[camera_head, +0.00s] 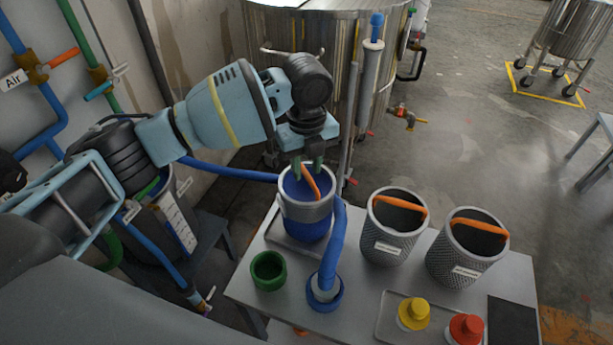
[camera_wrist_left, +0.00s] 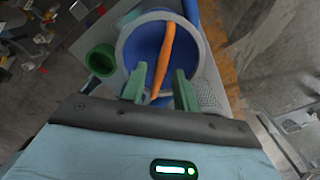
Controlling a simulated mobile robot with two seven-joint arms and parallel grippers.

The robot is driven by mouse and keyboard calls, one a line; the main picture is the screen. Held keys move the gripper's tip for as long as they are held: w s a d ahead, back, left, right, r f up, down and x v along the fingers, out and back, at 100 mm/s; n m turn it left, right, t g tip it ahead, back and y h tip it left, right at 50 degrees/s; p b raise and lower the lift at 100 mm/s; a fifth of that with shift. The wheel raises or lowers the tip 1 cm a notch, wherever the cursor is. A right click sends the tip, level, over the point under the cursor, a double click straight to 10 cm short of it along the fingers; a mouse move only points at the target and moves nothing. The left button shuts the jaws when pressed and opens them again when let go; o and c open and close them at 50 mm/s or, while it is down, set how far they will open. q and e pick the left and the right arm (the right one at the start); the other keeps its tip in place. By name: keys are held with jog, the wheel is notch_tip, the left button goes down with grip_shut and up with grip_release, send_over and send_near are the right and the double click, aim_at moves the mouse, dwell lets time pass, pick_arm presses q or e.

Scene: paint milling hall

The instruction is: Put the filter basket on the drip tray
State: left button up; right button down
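A basket with a grey rim and band, a blue inside and blue lower part (camera_head: 306,222), and an orange handle is at the back left of the grey table. It is upright over a shallow metal tray (camera_head: 284,240); whether it touches the tray is hard to tell. My left gripper (camera_head: 305,168) is just above its rim. In the left wrist view, the open green fingers (camera_wrist_left: 159,84) are on either side of the orange handle (camera_wrist_left: 163,58), with gaps showing. Two grey mesh baskets with orange handles, one nearer (camera_head: 393,240) and one farther right (camera_head: 462,262), stand to the right. My right gripper is not in view.
A blue hose (camera_head: 334,245) rises from the table beside the blue basket. A green cup (camera_head: 268,271) stands left. A front tray (camera_head: 384,318) holds a yellow cap (camera_head: 413,313) and a red cap (camera_head: 466,329). A steel tank (camera_head: 300,45) stands behind.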

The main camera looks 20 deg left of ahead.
pick_arm(q)
notch_tip(320, 180, up, 7)
jog(key=shift+r, duration=0.2)
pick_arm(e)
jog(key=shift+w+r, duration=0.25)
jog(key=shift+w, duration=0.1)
